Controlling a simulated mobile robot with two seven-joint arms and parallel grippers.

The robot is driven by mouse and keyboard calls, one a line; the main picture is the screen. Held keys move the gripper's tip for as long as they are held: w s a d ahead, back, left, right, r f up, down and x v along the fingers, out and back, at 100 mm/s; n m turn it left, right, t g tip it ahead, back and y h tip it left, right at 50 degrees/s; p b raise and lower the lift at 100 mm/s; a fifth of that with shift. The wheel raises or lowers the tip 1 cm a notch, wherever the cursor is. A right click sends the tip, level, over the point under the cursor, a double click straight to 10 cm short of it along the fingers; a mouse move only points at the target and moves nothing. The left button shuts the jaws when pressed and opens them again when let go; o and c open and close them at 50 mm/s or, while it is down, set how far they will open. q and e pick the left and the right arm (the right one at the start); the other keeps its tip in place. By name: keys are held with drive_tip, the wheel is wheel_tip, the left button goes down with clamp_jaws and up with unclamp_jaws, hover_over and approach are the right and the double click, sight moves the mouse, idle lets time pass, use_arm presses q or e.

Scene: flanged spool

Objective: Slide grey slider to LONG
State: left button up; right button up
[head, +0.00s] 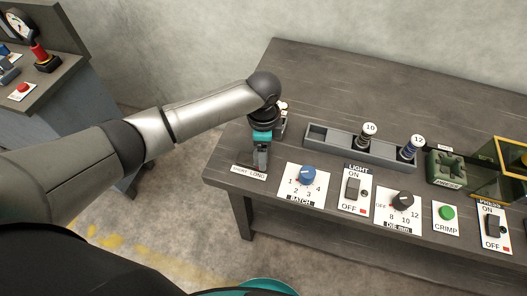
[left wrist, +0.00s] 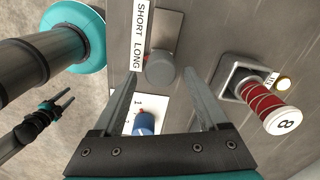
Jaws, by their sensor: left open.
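The grey slider (left wrist: 161,69) is a round knob on a grey plate in the left wrist view. It stands beside the LONG end of the white SHORT LONG label (left wrist: 138,35); in the head view my gripper hides it behind the label (head: 252,172). My left gripper (head: 261,163) points down over the slider. In the left wrist view its open fingers (left wrist: 161,72) are on either side of the knob, with gaps showing; I cannot tell how deep they reach. My right gripper (left wrist: 68,98) is far off above the floor, its two fingers apart and empty.
The blue BATCH knob (head: 308,175) is close to the right. A grey tray (head: 340,145) holds two spools. The back of the table is clear.

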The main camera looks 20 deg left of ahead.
use_arm(q)
wheel_tip(320, 180, up, 14)
drive_tip(key=p, duration=0.2)
drive_tip(key=shift+p, duration=0.3)
drive_tip(key=shift+f, duration=0.1)
